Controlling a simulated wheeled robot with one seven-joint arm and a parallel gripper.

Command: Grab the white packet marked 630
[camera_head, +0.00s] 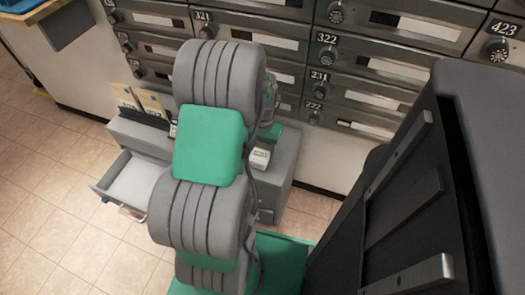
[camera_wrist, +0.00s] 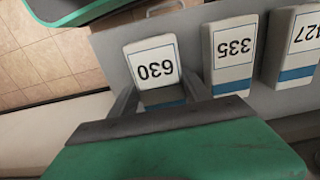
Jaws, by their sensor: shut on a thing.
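The white packet marked 630 (camera_wrist: 153,63) is in the wrist view, left of the other packets, with a blue band across its lower part. My gripper (camera_wrist: 160,92) has its two fingers on either side of this packet's near end and is shut on it. The packet is over the grey cabinet top; I cannot tell whether it still touches it.
The cabinet (camera_head: 143,138) has an open drawer (camera_head: 135,185) at left. Metal mailboxes (camera_head: 385,70) line the wall behind. Tiled floor (camera_head: 60,180) is clear at left.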

